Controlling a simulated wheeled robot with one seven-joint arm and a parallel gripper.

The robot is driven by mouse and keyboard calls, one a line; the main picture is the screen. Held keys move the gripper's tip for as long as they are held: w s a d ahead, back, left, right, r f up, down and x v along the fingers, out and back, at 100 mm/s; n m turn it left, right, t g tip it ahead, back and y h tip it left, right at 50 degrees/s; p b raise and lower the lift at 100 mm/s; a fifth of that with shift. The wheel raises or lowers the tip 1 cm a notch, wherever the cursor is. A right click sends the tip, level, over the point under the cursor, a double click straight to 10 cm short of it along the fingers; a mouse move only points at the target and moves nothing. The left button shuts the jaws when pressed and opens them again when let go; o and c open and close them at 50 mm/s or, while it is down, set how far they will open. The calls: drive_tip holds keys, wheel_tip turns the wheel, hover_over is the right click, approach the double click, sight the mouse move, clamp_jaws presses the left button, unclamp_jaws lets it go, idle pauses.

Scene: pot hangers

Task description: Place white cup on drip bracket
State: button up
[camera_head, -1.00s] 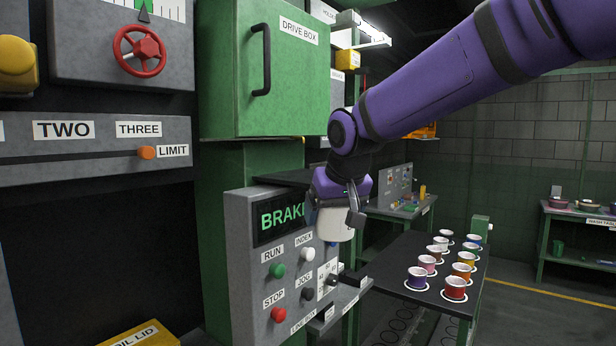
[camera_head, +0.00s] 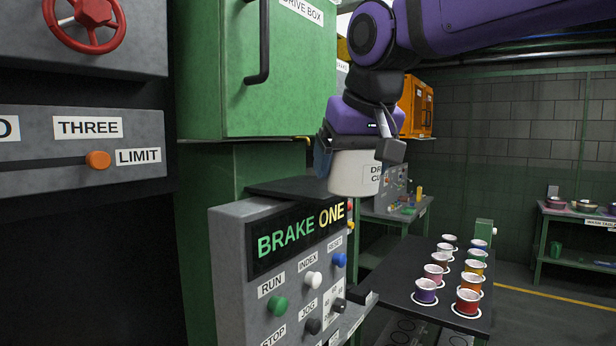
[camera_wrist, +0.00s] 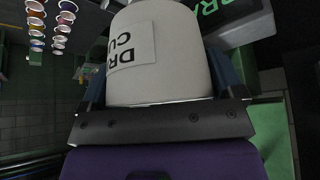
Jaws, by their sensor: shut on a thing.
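The white cup (camera_head: 350,180), with a label that reads in part "DR… CU…", is in my gripper (camera_head: 356,158). In the wrist view the cup (camera_wrist: 160,75) sits between the two dark fingers, its label upside down. My gripper is shut on it and holds it in the air. In the head view the cup is at or just past the right end of a flat dark plate (camera_head: 285,187) above the control panel. I cannot tell whether they touch. No part in view is clearly marked as the drip bracket.
A grey control panel (camera_head: 232,255) with a "BRAKE ONE" display and several buttons stands below the cup. The green drive box (camera_head: 215,75) is to the left. A dark table (camera_head: 400,262) with several coloured cups is at the lower right. A green-framed wash table (camera_head: 575,212) stands far right.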

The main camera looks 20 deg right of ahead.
drive_tip(key=w, duration=1.4)
drive_tip(key=shift+w+d, duration=0.15)
drive_tip(key=w, duration=0.1)
drive_tip(key=w+f, duration=0.1)
drive_tip(key=w, duration=0.1)
drive_tip(key=shift+w, duration=0.25)
drive_tip(key=shift+f, duration=0.25)
drive_tip(key=shift+s, duration=0.1)
drive_tip(key=o, duration=0.7)
drive_tip(key=shift+f, duration=0.15)
drive_tip(key=shift+s+r, duration=0.1)
drive_tip(key=shift+r, duration=0.35)
drive_tip(key=v, duration=1.1)
drive_tip(key=shift+s+d+r, duration=0.1)
drive_tip(key=shift+s+r, duration=0.05)
drive_tip(key=shift+r, duration=0.05)
drive_tip(key=shift+g, duration=0.4)
drive_tip(key=s+d+f, duration=0.2)
drive_tip(key=s+f, duration=0.6)
drive_tip(key=s+d+f, duration=0.3)
drive_tip(key=s+f, duration=0.5)
drive_tip(key=s+d+f, duration=0.2)
drive_tip(key=s+f, duration=0.6)
drive_tip(key=shift+s+d+f, duration=0.15)
drive_tip(key=shift+s, duration=0.2)
